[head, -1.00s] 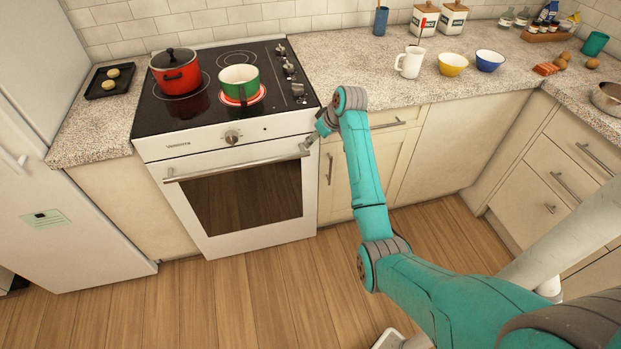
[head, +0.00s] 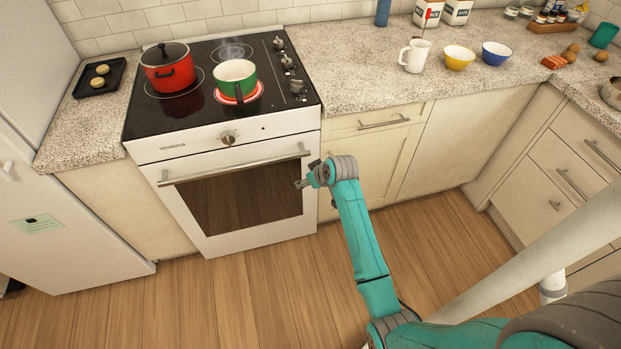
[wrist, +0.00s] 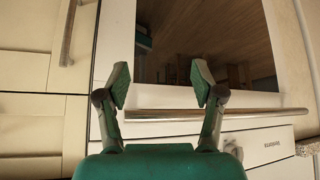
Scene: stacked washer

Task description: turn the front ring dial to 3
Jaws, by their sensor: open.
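The front ring dial (head: 228,138) is a round metal knob in the middle of the oven's white front panel, above the door handle. Its marks are too small to read. My gripper (head: 303,183) is below and to the right of the dial, by the right edge of the oven door, apart from the dial. In the wrist view my gripper (wrist: 160,82) has its fingers spread with nothing between them. That view shows the oven handle (wrist: 215,114) and front panel upside down.
The oven handle (head: 237,164) juts out below the dial. A green pot (head: 236,77) steams on a glowing red burner, and a red lidded pot (head: 168,70) stands to its left. More knobs (head: 287,62) line the cooktop's right side. Wooden floor (head: 230,300) before the oven is clear.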

